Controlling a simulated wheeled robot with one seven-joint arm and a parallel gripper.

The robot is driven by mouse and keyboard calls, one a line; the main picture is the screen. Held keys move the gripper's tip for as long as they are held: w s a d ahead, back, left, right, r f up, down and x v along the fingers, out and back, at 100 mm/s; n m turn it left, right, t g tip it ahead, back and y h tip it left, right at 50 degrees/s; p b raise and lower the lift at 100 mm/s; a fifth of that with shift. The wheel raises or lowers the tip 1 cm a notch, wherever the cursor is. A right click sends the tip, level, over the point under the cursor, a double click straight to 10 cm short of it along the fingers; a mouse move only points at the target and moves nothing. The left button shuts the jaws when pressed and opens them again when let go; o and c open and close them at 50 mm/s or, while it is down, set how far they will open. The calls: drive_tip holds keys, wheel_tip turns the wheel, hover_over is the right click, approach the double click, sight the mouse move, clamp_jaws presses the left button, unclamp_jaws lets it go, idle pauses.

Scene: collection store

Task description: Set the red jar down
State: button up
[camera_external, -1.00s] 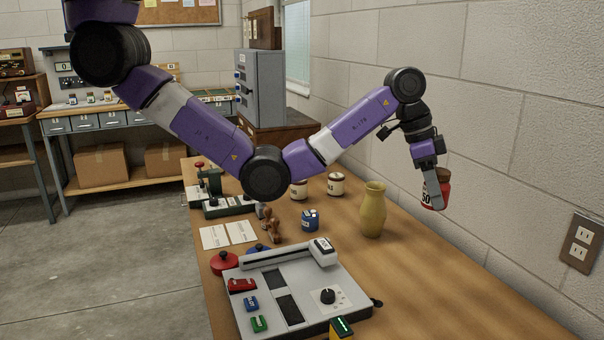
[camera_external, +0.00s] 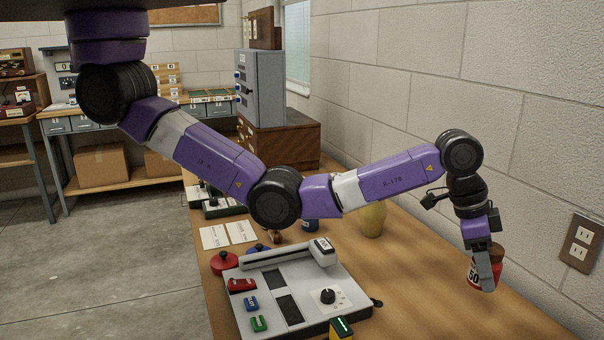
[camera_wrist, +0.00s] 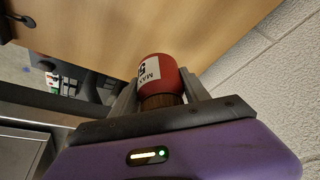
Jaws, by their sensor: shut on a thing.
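The red jar (camera_external: 497,271) has a brown lid and a white label with dark print. My gripper (camera_external: 484,274) is shut on it at the right of the external view, over the table's (camera_external: 430,275) right part near the wall. The jar looks upright or nearly so. Whether its bottom touches the table I cannot tell. In the wrist view the jar (camera_wrist: 163,78) sits between the two fingers of my gripper (camera_wrist: 160,92), with the wooden tabletop beyond it.
A yellow vase (camera_external: 373,220) stands behind my forearm, partly hidden. A grey console (camera_external: 295,290) with buttons and a knob fills the table's front left. The block wall (camera_external: 540,170) with an outlet (camera_external: 580,243) runs along the right.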

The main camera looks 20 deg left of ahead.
wheel_tip(320, 180, down, 11)
drive_tip(key=shift+f, duration=0.1)
idle(0.4)
drive_tip(key=shift+f+b, duration=0.1)
drive_tip(key=shift+b, duration=0.25)
drive_tip(key=o, duration=1.5)
drive_tip(key=shift+c, duration=0.2)
drive_tip(key=p+v, duration=0.1)
drive_tip(key=v, duration=1.1)
